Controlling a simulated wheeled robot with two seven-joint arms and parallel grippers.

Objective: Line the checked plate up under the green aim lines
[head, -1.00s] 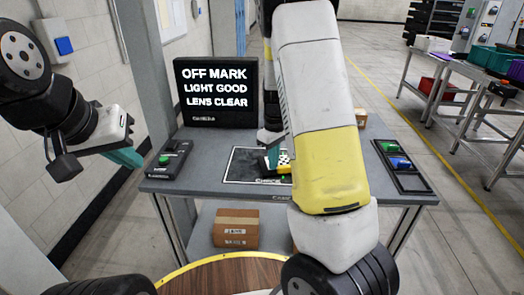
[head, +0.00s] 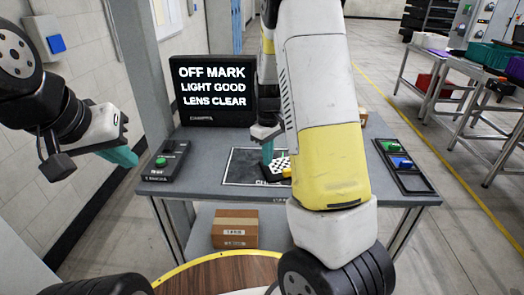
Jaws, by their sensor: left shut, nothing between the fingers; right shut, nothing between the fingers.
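My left gripper (head: 124,157) is shut and empty, in the air left of the table. The black screen (head: 214,90) reads OFF MARK, LIGHT GOOD, LENS CLEAR. I cannot make out green aim lines on the mat.
A black box with a green button (head: 166,161) stands at the table's left. A black tray (head: 404,165) with green and blue items lies at the right. A cardboard box (head: 235,229) sits on the shelf below. A grey post rises behind the left side.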

